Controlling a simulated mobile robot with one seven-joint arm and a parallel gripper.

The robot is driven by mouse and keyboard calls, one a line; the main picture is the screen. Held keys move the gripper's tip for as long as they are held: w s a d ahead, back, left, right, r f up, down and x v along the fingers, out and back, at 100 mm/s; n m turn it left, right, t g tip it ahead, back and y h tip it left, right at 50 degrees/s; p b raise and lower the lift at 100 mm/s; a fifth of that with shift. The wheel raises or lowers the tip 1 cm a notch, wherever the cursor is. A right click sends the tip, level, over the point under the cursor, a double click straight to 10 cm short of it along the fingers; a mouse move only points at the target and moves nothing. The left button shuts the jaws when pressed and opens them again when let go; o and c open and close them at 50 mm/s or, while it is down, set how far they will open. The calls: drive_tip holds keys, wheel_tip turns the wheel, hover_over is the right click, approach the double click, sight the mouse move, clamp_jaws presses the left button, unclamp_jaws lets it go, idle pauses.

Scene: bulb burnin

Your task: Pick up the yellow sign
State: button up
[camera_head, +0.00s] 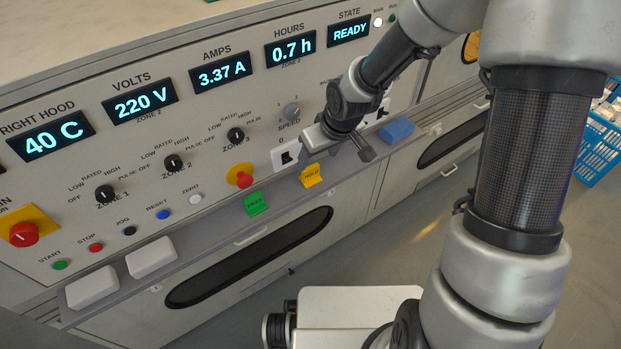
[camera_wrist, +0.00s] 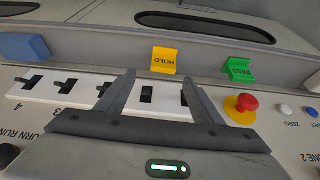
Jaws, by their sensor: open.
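The yellow sign (camera_head: 312,175), marked HOLD, stands on the narrow ledge along the front of the control panel. In the wrist view the yellow sign (camera_wrist: 164,60) is above and just beyond my fingertips, between them from side to side. My gripper (camera_head: 336,150) is in front of the panel, close to the sign in the head view. In the wrist view my gripper (camera_wrist: 158,82) is open and empty, its two fingers spread over a white strip of black rocker switches. The fingers appear apart from the sign.
A green PASS sign (camera_head: 257,203) stands on the same ledge, left of the yellow one in the head view. A red stop button (camera_head: 240,176) on a yellow base is close by. A blue block (camera_head: 397,130) sits to the right. A blue crate (camera_head: 598,148) is at far right.

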sight(311, 167)
drive_tip(key=shift+a+b+x, duration=0.15)
drive_tip(key=shift+b+x, duration=0.45)
drive_tip(key=shift+x, duration=0.8)
drive_tip(key=shift+a+b+x, duration=0.15)
drive_tip(key=shift+b+x, duration=0.4)
drive_tip(key=shift+x, duration=0.8)
drive_tip(key=shift+s, duration=0.2)
drive_tip(key=shift+c, duration=0.2)
drive_tip(key=c, duration=1.1)
